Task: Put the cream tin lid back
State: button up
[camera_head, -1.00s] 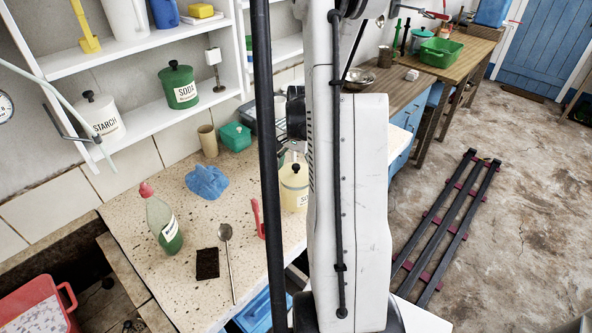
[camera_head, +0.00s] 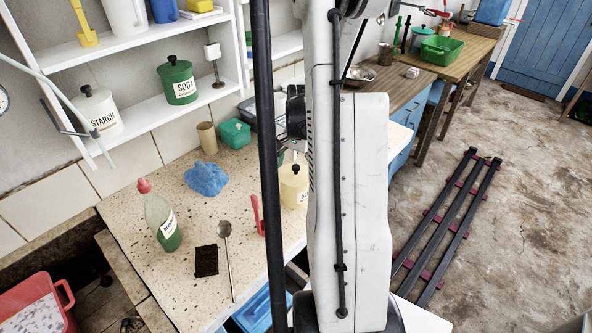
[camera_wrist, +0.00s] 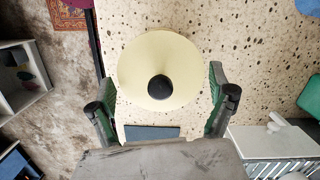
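The cream tin (camera_head: 294,190) stands on the speckled worktop (camera_head: 130,215), partly hidden by my arm in the head view. A black knob shows on its top, so the cream lid (camera_head: 292,172) appears to sit on it. In the wrist view the round cream lid (camera_wrist: 140,85) with its black knob fills the upper middle, seen from above. My gripper (camera_wrist: 164,98) is open, with one green-padded finger at each side of the lid's near edge. Nothing is between the fingers that I can see held. The tin's body is hidden under the lid there.
A red-handled brush (camera_head: 257,215), a spoon (camera_head: 227,255), a dark sponge (camera_head: 206,261), a green bottle (camera_head: 160,215) and a blue cloth (camera_head: 206,178) lie or stand left of the tin. A green box (camera_head: 235,133) and a beige cup (camera_head: 207,138) stand behind.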

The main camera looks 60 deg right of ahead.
jog(key=shift+o, duration=0.9)
jog(key=shift+r, duration=0.2)
jog(key=shift+r+p, duration=0.6)
jog(key=shift+p, duration=0.3)
notch_tip(320, 180, up, 12)
jog(key=d+b, duration=0.1)
jog(key=shift+d+f, duration=0.2)
jog(key=shift+d, duration=0.05)
jog(key=shift+a, duration=0.1)
jog(key=w+a+r+n+t+h+b, duration=0.1)
jog(key=w+a+r+n, duration=0.15)
jog(key=a, duration=0.55)
jog(key=w+a+r+n+t+b, duration=0.1)
jog(key=w+a+r+n, duration=0.15)
jog(key=a, duration=0.45)
jog(key=w+a+r+n+t+h+b, duration=0.1)
jog(key=a+n, duration=0.2)
jog(key=a, duration=0.5)
jog(key=s+a+n+t+b, duration=0.1)
jog(key=a+n, duration=0.4)
jog(key=a, duration=0.5)
jog(key=s+a+f+n+t+b, duration=0.1)
jog(key=s+a+n+t, duration=0.2)
jog(key=a, duration=0.7)
jog(key=shift+s+a+n+y, duration=0.2)
jog(key=shift+s+n+y, duration=0.1)
jog(key=shift+s+n, duration=0.7)
